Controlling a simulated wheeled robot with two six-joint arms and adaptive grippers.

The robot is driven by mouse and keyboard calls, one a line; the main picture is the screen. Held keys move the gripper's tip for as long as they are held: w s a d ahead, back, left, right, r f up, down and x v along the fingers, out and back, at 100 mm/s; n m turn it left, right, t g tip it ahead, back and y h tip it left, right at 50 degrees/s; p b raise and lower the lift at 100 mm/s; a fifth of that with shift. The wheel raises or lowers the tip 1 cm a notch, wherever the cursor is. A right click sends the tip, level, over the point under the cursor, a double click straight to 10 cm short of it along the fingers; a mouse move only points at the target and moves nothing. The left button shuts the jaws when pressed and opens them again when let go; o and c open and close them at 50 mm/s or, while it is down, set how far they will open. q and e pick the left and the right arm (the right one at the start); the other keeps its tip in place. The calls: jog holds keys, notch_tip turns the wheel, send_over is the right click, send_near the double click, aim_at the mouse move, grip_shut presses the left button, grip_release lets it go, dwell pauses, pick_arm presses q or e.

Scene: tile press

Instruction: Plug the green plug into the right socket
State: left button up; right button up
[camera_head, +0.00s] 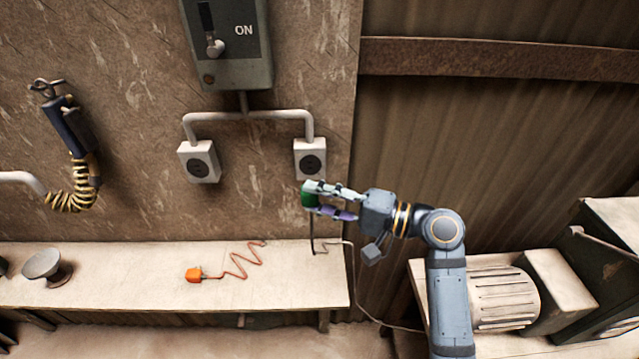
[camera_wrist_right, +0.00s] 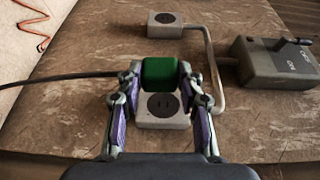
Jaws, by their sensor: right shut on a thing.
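The green plug (camera_head: 308,194) is held between the fingers of my right gripper (camera_head: 322,200), just below the right socket (camera_head: 311,160). The plug's dark cable hangs down to the bench. In the right wrist view my right gripper (camera_wrist_right: 160,82) is shut on the green plug (camera_wrist_right: 160,72), with the cable running off to the left. The right socket (camera_wrist_right: 163,108) shows partly behind the plug there, with its slots visible, so the plug is apart from them. The left socket (camera_head: 199,162) is empty; it also shows in the wrist view (camera_wrist_right: 165,24). My left gripper is not in view.
A grey switch box (camera_head: 230,45) marked ON hangs above the sockets, joined by white conduit. An orange plug (camera_head: 194,274) with a coiled cable lies on the bench (camera_head: 110,285). A dark handset (camera_head: 72,128) hangs at left. A ribbed motor-like cylinder (camera_head: 500,297) stands at lower right.

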jog(key=shift+w+r+b, duration=0.2)
jog(key=shift+w+b, duration=0.1)
jog(key=shift+w, duration=1.1)
jog(key=shift+w+r+b, duration=0.15)
jog(key=shift+w+b, duration=0.1)
jog(key=shift+w, duration=1.15)
jog(key=shift+w+d, duration=0.1)
jog(key=shift+w, duration=0.45)
jog(key=shift+s, duration=0.15)
dwell(0.7)
jog(key=shift+s+p, duration=0.3)
jog(key=shift+w, duration=0.45)
dwell(1.2)
jog(key=shift+s, duration=0.2)
dwell(0.6)
